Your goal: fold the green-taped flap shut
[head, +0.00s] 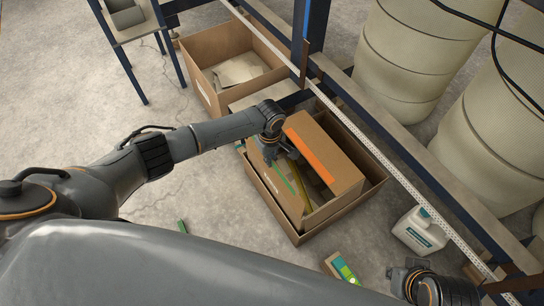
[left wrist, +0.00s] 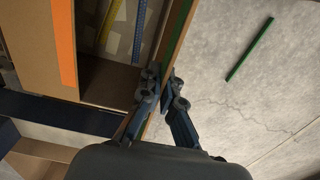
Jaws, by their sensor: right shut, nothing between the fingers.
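The open cardboard box (head: 297,238) stands on the floor at the centre of the head view. Its green-taped flap (head: 296,200) stands raised on the near left side; the tape is a green stripe along it. In the left wrist view the flap (left wrist: 181,28) appears edge-on. My left gripper (head: 272,158) is at the flap's far end; in the left wrist view its fingers (left wrist: 163,82) close on the flap from both sides. The orange-taped flap (head: 335,165) lies over the box's far part. My right gripper (head: 404,284) is at the lower right, shut and empty.
A second open box (head: 205,88) stands behind. A rail with a ruler (head: 372,150) runs along the right. A green strip (head: 183,227) lies on the floor.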

